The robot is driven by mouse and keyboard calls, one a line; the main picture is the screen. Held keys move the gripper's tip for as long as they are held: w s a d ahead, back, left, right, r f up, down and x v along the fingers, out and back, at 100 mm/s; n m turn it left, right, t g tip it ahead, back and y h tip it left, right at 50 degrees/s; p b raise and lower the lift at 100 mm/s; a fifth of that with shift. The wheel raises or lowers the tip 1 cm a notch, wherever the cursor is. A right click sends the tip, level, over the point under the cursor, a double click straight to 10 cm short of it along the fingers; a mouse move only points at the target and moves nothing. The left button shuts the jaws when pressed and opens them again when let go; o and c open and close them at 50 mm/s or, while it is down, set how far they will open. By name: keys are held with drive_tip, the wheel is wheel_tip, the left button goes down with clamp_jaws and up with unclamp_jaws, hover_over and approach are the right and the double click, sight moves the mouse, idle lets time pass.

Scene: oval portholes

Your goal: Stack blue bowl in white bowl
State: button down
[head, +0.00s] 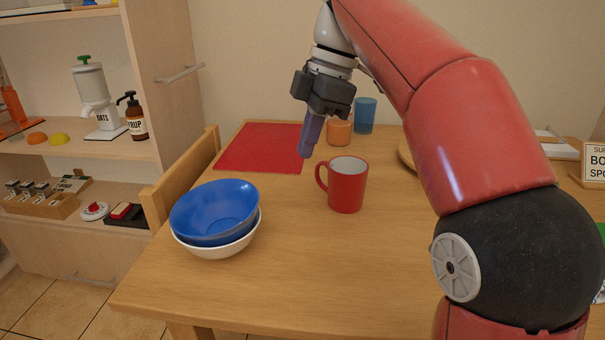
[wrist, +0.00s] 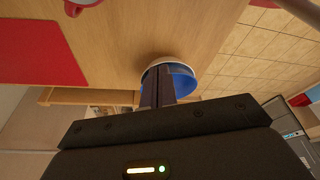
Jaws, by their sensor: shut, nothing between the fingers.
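The blue bowl (head: 214,208) sits inside the white bowl (head: 222,249) at the left front of the wooden table, a little tilted, with the white rim showing below it. In the wrist view the blue bowl (wrist: 182,82) and the white bowl (wrist: 168,61) show beyond my fingers, which hide part of them. My gripper (head: 305,154) is shut and empty. It hangs above the table, to the right of the bowls and apart from them; its fingers also show in the wrist view (wrist: 156,84).
A red mug (head: 347,185) stands right of the bowls, near my gripper. A red mat (head: 260,147) lies behind. An orange cup (head: 340,132) and a blue cup (head: 365,115) stand at the back. A chair (head: 180,180) is at the left edge. The front middle of the table (head: 310,270) is clear.

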sight(258, 197)
drive_tip(key=b+x, duration=0.2)
drive_tip(key=x, duration=0.7)
drive_tip(key=shift+s+a+f+b, duration=0.1)
drive_tip(key=shift+f+b, duration=0.25)
drive_tip(key=shift+f, duration=0.05)
drive_tip(key=a, duration=0.1)
drive_tip(key=s+a, duration=0.1)
drive_tip(key=a, duration=0.1)
drive_tip(key=shift+a, duration=0.45)
drive_tip(key=shift+s+r+p, duration=0.1)
drive_tip(key=shift+p, duration=0.2)
drive_tip(key=shift+s+a+p, duration=0.2)
drive_tip(key=shift+a+p, duration=0.2)
drive_tip(key=shift+a, duration=0.35)
